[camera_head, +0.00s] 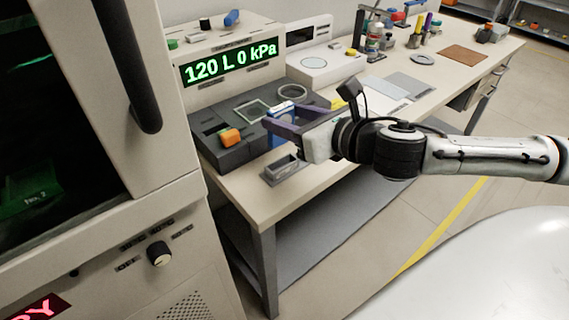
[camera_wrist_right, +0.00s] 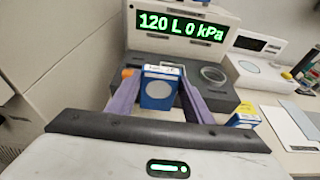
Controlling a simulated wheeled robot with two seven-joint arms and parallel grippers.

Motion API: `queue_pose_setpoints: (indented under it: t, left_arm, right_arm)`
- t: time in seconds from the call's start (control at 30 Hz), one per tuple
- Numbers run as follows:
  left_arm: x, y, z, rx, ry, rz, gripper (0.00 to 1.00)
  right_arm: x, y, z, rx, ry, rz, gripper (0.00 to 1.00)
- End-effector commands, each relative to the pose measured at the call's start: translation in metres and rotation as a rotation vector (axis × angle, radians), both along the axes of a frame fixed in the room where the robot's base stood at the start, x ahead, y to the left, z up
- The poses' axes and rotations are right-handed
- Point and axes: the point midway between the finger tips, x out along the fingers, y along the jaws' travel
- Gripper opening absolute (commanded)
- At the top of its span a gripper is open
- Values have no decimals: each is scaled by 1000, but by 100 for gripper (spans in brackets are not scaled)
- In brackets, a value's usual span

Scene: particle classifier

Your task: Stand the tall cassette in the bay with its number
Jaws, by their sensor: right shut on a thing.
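My right gripper (camera_head: 279,118) comes in from the right, over the front of the dark grey station. Its purple fingers are shut on a blue cassette with a white label (camera_wrist_right: 158,90), which stands roughly upright between them in the wrist view. In the head view only part of the blue cassette (camera_head: 281,135) shows behind the fingers. I cannot read its number. A small grey open-topped holder (camera_head: 283,171) stands on the bench below the gripper; I see no readable bay number. My left gripper is not in view.
The dark station (camera_head: 237,152) holds an orange block (camera_head: 230,137) and a round glass dish (camera_head: 293,91). A display reading 120 L 0 kPa (camera_head: 230,64) stands behind. A yellow-and-blue item (camera_wrist_right: 245,115) is right of the gripper. A cabinet (camera_head: 165,215) borders the left.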

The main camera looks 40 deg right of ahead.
Motion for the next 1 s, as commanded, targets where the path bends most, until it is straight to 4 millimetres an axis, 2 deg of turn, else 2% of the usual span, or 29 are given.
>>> queue_pose_setpoints:
  t: [0.03, 0.1, 0.37, 0.57, 0.97, 1.0]
  left_arm:
    - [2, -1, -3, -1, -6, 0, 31]
    - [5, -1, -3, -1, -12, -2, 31]
    - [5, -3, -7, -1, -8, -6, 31]
    - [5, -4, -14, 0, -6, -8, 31]
    - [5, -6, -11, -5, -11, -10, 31]
    - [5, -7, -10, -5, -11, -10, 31]
  right_arm:
    - [-1, 0, -16, 5, 6, -2, 23]
    - [0, 0, -28, 4, 4, -2, 23]
    - [0, 0, -51, 0, 2, -2, 23]
    - [-1, 0, -80, 2, 3, -3, 23]
    - [0, 0, -85, -2, 1, -2, 23]
    - [0, 0, -85, -2, 1, -2, 53]
